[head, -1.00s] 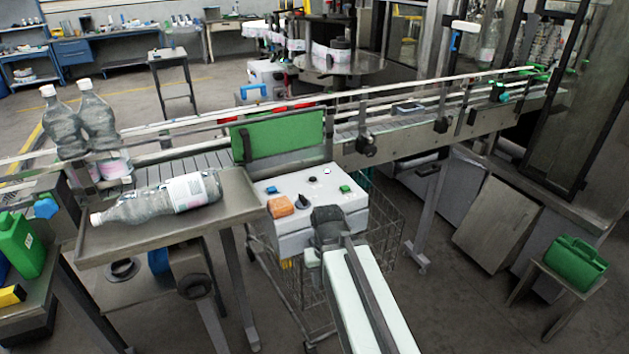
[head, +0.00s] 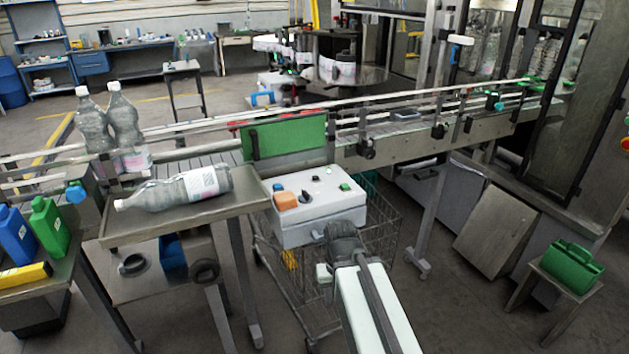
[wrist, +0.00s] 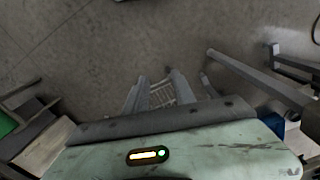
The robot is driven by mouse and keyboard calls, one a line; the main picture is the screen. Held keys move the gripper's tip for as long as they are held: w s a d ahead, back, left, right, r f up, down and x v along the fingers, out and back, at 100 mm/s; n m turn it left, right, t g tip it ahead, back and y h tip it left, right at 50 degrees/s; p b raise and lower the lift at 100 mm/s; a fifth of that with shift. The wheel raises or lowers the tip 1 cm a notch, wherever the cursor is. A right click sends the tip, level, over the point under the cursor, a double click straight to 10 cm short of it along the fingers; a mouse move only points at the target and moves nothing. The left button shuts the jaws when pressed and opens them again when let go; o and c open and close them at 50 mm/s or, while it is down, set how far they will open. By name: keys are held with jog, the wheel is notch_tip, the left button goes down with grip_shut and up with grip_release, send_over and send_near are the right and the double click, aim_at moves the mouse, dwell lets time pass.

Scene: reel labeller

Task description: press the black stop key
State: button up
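A white control box (head: 318,224) stands at the middle of the head view, in front of the conveyor. Its top carries a raised orange block (head: 286,200), a blue key (head: 278,187), a dark knob-like piece (head: 305,197), a small black key (head: 315,179), a pale key (head: 328,171) and a green key (head: 345,187). Labels are too small to read. My gripper (head: 343,232) is at the box's near right edge, nearer to me than the keys, and hides part of that edge. In the wrist view, its two grey fingers (wrist: 157,80) stand apart with nothing held between them.
A wire cart (head: 385,225) stands under and beside the box. A steel table (head: 120,232) with a lying bottle (head: 180,190) is at the left. A green panel (head: 290,138) rises behind the box. A green canister (head: 572,265) sits on a stool at the right.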

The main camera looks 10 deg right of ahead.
grip_shut()
jog(key=shift+w+d, duration=0.1)
jog(key=shift+d, duration=0.05)
dwell(1.4)
